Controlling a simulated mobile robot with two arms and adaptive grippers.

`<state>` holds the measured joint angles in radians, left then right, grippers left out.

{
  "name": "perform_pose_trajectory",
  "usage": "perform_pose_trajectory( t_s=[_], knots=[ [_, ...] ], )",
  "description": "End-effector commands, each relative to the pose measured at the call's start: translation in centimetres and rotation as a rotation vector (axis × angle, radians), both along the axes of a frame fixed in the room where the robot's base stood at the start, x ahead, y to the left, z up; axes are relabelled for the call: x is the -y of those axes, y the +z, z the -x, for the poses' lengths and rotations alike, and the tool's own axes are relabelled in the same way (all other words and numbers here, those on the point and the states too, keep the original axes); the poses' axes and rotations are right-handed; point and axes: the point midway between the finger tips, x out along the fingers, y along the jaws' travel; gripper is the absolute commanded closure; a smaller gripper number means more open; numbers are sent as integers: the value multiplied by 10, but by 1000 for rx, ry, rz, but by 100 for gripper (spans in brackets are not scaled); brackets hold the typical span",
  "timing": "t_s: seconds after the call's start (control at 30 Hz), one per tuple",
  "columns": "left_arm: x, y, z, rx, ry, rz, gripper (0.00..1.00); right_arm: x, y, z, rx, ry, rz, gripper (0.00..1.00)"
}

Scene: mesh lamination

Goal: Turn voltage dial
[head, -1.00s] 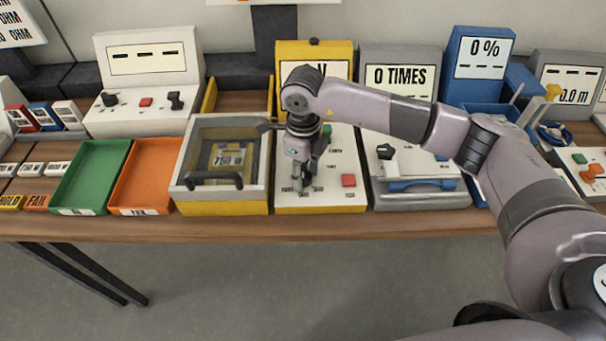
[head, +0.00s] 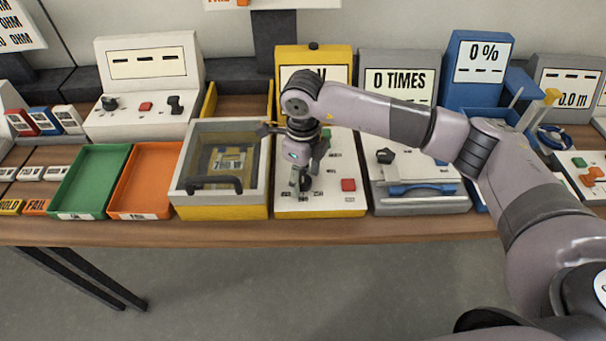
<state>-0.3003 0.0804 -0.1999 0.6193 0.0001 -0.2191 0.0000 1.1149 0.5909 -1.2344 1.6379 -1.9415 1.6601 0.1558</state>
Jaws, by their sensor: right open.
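The yellow-and-white tester (head: 348,205) stands at the middle of the bench, with a display at its back and a sloping white control panel. The voltage dial is not clearly visible; the gripper covers the left part of the panel, where small printed labels show at the lower left. My right gripper (head: 306,177) points down over this area with its fingers apart. I cannot tell whether a finger touches the dial. A red button (head: 348,185) and a green button (head: 326,133) are on the same panel. My left gripper is out of view.
A clear-lidded box (head: 180,190) with a black handle adjoins the tester on the left. A grey counter unit (head: 420,204) reading 0 TIMES stands close on the right. Green (head: 62,212) and orange (head: 118,212) trays lie further left.

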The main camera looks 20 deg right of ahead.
Motion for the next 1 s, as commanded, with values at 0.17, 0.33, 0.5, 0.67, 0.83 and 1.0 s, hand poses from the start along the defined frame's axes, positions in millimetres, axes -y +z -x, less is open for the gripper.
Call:
perform_pose_trajectory(
  t_s=[0.17, 0.33, 0.5, 0.67, 0.83, 1.0],
  knots=[
    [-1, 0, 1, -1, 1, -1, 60, 0, 15, -1, 4, 0, -1, 46],
    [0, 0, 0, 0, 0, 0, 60, 0, 50, -1, 5, 1, -1, 46],
    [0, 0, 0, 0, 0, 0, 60, 0, 85, -1, 4, 0, 0, 46],
    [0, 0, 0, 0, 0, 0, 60, 0, 109, -1, 3, 0, 0, 46],
    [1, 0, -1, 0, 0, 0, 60, 0, 119, 0, 1, 0, 1, 46],
    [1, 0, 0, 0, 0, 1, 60, 0, 120, 0, 0, 0, 0, 46]
  ],
)
